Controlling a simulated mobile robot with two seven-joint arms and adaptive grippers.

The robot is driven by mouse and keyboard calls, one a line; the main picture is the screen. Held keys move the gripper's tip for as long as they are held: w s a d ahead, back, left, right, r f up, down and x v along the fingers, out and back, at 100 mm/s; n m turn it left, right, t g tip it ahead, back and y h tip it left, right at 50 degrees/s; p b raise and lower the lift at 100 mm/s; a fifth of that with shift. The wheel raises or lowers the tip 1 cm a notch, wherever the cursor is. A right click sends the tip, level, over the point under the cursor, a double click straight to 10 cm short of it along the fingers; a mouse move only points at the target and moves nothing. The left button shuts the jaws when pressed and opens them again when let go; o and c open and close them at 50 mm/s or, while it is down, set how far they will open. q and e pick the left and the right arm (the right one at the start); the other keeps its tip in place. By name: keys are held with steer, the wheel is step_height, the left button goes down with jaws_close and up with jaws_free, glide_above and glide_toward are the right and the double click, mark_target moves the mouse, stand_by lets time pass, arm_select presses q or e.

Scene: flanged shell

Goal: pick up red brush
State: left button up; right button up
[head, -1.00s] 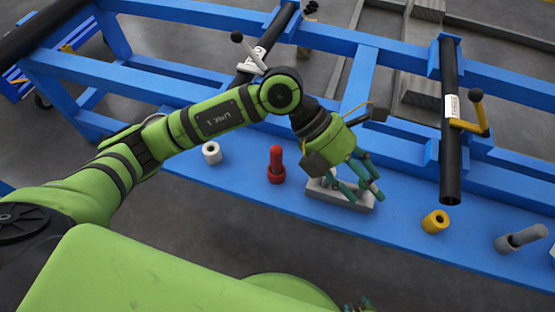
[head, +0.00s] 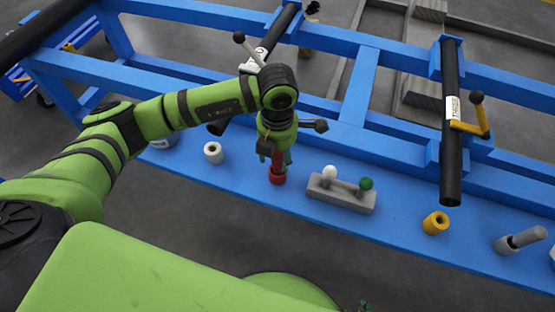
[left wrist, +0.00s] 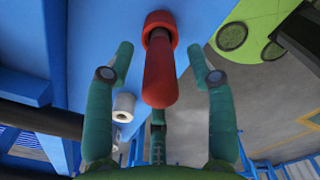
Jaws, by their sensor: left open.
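The red brush (head: 277,178) stands upright on the blue bench shelf in the head view, mostly hidden behind my left gripper (head: 276,160). In the left wrist view its red handle (left wrist: 159,75) points toward the camera, with its wider red base (left wrist: 158,22) on the blue surface beyond. My left gripper (left wrist: 160,62) is open, its green fingers on either side of the handle with gaps showing on both sides. My right gripper is not clearly visible.
A grey block (head: 341,196) with a white ball and a green ball stands right of the brush. A white roll (head: 213,153) stands to the left. A yellow ring (head: 435,222) and a grey cylinder piece (head: 520,239) lie farther right. Black tubes rest on the blue frame (head: 358,85).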

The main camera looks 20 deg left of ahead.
arm_select(q)
steer(key=shift+f, duration=0.2)
jaws_close()
steer(key=shift+r, duration=0.1)
steer(key=shift+r, duration=0.4)
step_height(320, 180, up, 4)
steer(key=shift+w+d+f, duration=0.1)
steer(key=shift+d+f, duration=0.05)
steer(key=shift+f, duration=0.1)
steer(key=w+d+r+b, duration=0.1)
steer(key=w+d+r, duration=0.4)
steer(key=d, duration=0.5)
steer(key=shift+r, duration=0.8)
arm_select(e)
steer(key=shift+t, duration=0.6)
steer(key=shift+w+a, duration=0.15)
steer(key=shift+w, duration=2.15)
